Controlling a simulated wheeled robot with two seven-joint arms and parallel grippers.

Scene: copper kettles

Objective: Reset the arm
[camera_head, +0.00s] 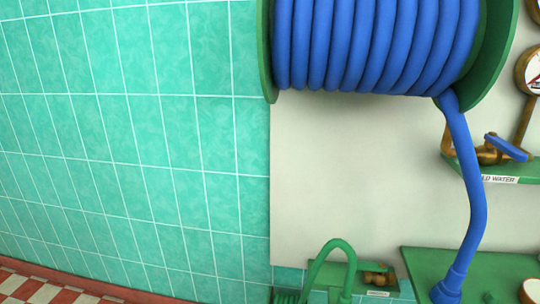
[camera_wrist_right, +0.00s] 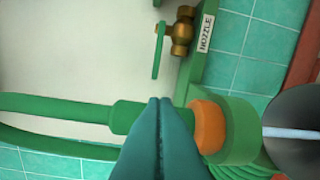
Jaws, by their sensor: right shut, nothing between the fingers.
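My right gripper (camera_wrist_right: 160,104) shows in the right wrist view, its two teal fingers pressed together with nothing between them. Its fingertips overlap a green hose end (camera_wrist_right: 128,117) in the picture; I cannot tell whether they touch it. To the right of the fingers is a thick green fitting (camera_wrist_right: 240,130) with an orange band (camera_wrist_right: 208,127). No arm or gripper of mine shows in the head view, and my left gripper is in neither view.
A blue hose (camera_head: 370,45) is wound on a green reel on the wall and hangs down at right. A blue-handled valve (camera_head: 490,150) and gauge (camera_head: 530,70) are beside it. A brass valve (camera_wrist_right: 182,32) stands by a NOZZLE label (camera_wrist_right: 206,33). The teal tiled wall (camera_head: 130,130) is bare at left.

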